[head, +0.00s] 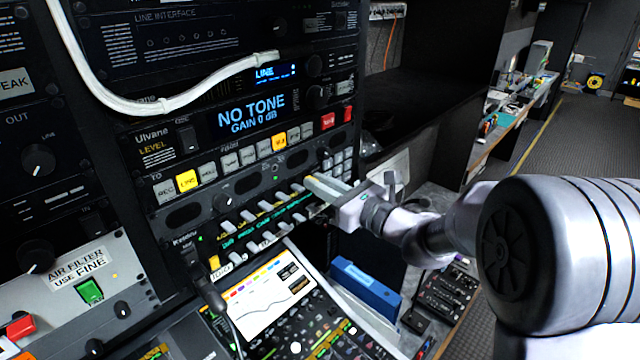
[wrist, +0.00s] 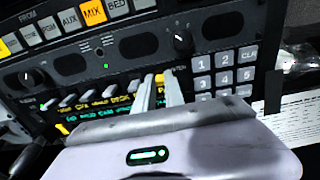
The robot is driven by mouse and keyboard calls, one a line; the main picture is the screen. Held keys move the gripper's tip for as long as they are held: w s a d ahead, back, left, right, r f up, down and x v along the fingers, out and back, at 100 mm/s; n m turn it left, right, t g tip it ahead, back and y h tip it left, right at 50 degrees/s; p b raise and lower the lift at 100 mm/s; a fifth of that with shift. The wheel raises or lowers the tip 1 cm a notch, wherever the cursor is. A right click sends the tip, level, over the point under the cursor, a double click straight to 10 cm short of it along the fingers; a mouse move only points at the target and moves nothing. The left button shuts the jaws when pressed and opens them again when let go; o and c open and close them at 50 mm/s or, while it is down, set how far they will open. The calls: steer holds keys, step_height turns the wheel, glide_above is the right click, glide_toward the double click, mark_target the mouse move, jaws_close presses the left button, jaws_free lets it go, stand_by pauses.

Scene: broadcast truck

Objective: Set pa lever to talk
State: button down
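A row of small pale levers (wrist: 85,98) sits on the lower panel of the rack, above lit green and yellow labels (wrist: 95,112). The levers also show in the head view (head: 248,216). Labels are too blurred to tell surely which lever is the PA one. My gripper (wrist: 159,78) is at the right end of this row, its two thin fingers pointing at the panel with a narrow gap between them. A lever tip seems to show between or just behind the fingertips; I cannot tell if they touch it. In the head view my gripper (head: 308,184) hides the row's right end.
A grey number keypad (wrist: 222,75) is just right of the fingers. A knob (wrist: 183,40) and lit buttons (wrist: 92,12) are above. A white cable (head: 95,85) hangs over the upper rack. A blue box (head: 365,285) stands below right.

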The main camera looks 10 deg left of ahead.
steer(key=y+b, duration=0.1)
steer(key=b, duration=0.4)
steer(key=f+t+y+b, duration=0.1)
steer(key=y+b, duration=0.1)
steer(key=b, duration=0.4)
steer(key=f+t+y+b, duration=0.1)
steer(key=b, duration=0.5)
steer(key=shift+w+a+y, duration=0.1)
steer(key=shift+a+y, duration=0.1)
steer(key=shift+y, duration=0.1)
steer(key=c, duration=1.4)
jaws_free()
steer(key=shift+c, duration=0.2)
steer(key=b+v, duration=0.4)
steer(key=v, duration=1.3)
steer(key=shift+s, duration=0.2)
